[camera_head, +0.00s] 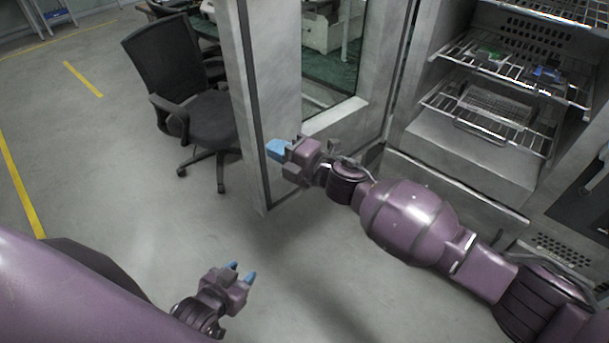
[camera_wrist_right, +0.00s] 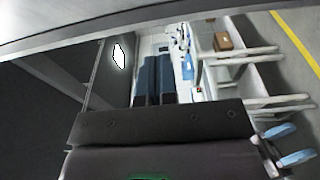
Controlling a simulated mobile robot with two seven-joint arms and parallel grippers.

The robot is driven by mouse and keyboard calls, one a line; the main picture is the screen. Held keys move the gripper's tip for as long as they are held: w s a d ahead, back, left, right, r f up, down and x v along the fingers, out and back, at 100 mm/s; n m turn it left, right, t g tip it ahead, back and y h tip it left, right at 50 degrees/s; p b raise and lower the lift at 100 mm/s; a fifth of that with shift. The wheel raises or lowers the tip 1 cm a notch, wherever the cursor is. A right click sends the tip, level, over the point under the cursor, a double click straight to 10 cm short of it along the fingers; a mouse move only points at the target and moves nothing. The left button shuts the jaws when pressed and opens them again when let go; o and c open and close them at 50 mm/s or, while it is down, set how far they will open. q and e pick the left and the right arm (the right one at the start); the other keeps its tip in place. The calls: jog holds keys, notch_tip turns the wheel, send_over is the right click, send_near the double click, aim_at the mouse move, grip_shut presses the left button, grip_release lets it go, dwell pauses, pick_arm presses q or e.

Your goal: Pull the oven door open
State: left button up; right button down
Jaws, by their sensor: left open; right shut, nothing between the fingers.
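The oven door (camera_head: 274,60) stands swung open, a tall grey panel with a window. The oven (camera_head: 470,150) is open to the right of it, with wire racks inside. My right gripper (camera_head: 277,149) is in front of the door's inner face, near its free edge. Its blue fingertips are together and hold nothing; I cannot tell whether they touch the door. No door handle is visible.
A black office chair (camera_head: 200,105) stands on the floor just left of the door. The wire rack (camera_head: 500,115) holds a wire basket, and small green and blue items lie on the rack above. The grey floor (camera_head: 110,170) at left is clear, with yellow lines.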

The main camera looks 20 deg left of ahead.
jog(key=s+d, duration=0.3)
jog(key=d, duration=0.5)
jog(key=shift+s, duration=0.25)
jog(key=shift+f, duration=0.15)
